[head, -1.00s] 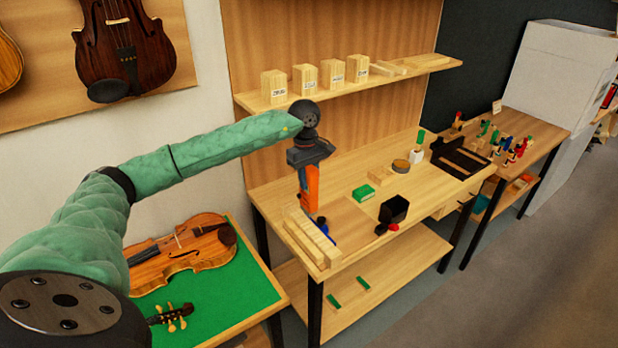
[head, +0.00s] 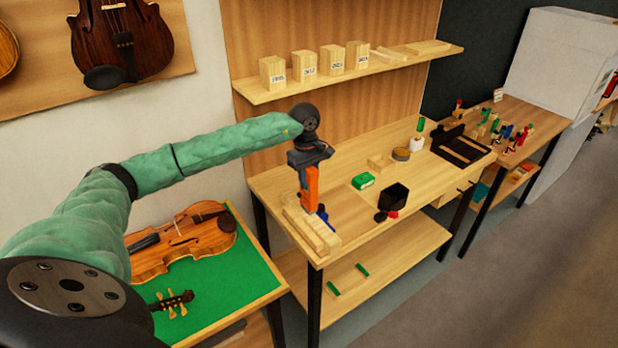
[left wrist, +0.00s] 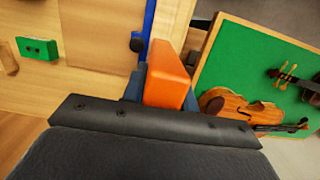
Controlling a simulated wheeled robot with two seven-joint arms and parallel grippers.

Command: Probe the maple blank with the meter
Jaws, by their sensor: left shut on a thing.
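My left gripper (head: 310,164) is shut on the orange meter (head: 310,187) and holds it upright over the left end of the workbench. The meter also shows in the left wrist view (left wrist: 170,75), just past the dark gripper body. Pale wooden pieces (head: 312,232) lie side by side at the bench's front left corner, just under the meter's lower end. One of them may be the maple blank; I cannot read any label there. Whether the meter touches the wood cannot be told. My right gripper is not in view.
Labelled wood blocks (head: 304,65) stand on the shelf (head: 350,78) above. On the bench are a green box (head: 363,180), a black open box (head: 394,197) and a dark tray (head: 460,150). A violin (head: 185,240) lies on a green-topped table (head: 235,275) to the left.

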